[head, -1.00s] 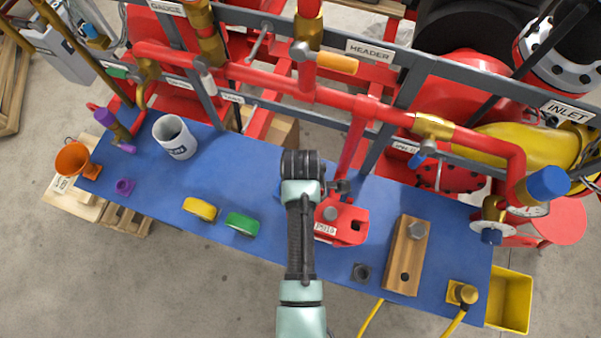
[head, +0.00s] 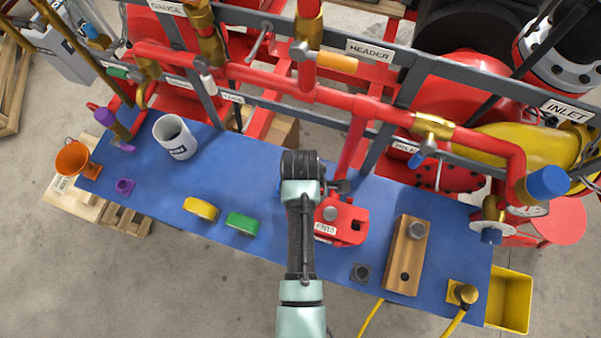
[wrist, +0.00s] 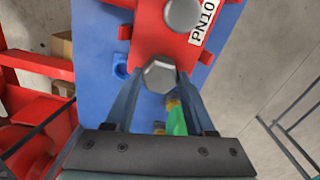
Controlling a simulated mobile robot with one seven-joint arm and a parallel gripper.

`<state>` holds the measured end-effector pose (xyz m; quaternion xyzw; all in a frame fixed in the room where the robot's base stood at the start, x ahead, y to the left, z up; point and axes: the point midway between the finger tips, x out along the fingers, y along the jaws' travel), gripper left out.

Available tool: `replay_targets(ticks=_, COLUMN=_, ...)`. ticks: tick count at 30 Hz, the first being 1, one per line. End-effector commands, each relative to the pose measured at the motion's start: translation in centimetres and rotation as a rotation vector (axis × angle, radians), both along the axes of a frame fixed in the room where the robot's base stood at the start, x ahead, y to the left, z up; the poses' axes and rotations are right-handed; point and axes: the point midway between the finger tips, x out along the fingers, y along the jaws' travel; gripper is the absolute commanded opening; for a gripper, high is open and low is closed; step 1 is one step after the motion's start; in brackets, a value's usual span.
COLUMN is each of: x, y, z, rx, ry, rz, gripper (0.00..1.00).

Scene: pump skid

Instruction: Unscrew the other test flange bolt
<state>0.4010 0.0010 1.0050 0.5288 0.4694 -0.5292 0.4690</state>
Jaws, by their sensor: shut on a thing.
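The red test flange (head: 345,222) with a PN10 label lies on the blue bench top, and it also shows in the wrist view (wrist: 150,36). My gripper (wrist: 160,88) is shut on a grey hex bolt head (wrist: 159,76) at the near edge of the flange in the wrist view. I cannot tell how far its shank sits in the flange. A grey round-looking head (wrist: 183,14) stands on the flange beside the label. In the head view my arm hides part of my gripper and the held bolt.
A wooden block (head: 409,258) holds a grey bolt (head: 417,230) and has an empty hole. A dark nut (head: 361,272) lies left of it. Red pipework (head: 300,95) runs behind the flange. Green (head: 242,223) and yellow (head: 201,208) pieces and a mug (head: 174,138) stand left.

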Motion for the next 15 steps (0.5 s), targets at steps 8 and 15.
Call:
replay_targets(ticks=8, x=0.02, y=0.00, z=0.16, rx=0.000, ry=-0.001, rz=0.053, gripper=0.00)
replay_targets(ticks=15, x=0.00, y=0.00, z=0.26, rx=0.000, ry=0.000, rz=0.362, gripper=0.00)
